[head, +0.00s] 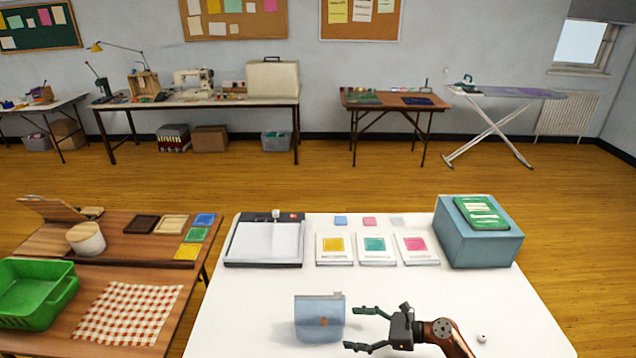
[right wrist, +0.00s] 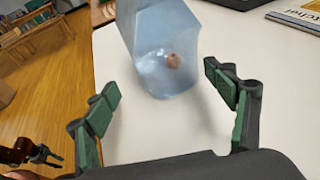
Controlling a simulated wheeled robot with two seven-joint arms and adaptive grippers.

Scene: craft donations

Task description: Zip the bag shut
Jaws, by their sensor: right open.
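A translucent blue bag (head: 320,318) stands upright on the white table near its front. A small brown round thing shows inside it, and a small pale tab (head: 338,294) is at its top right corner. I cannot tell how far the zip is closed. My right gripper (head: 355,328) is open and empty, just right of the bag, its fingers pointing at it. In the right wrist view the bag (right wrist: 165,50) is ahead, beyond the two spread fingers, not gripped. My left gripper (right wrist: 40,156) is small at the lower left of that view; its jaws are unclear.
A paper trimmer (head: 264,242), several cards and a blue-grey box (head: 478,236) with a green top stand at the back of the white table (head: 250,310). A small white item (head: 482,338) lies right of my right arm. A brown table (head: 60,345) with a green basket (head: 38,300) is left.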

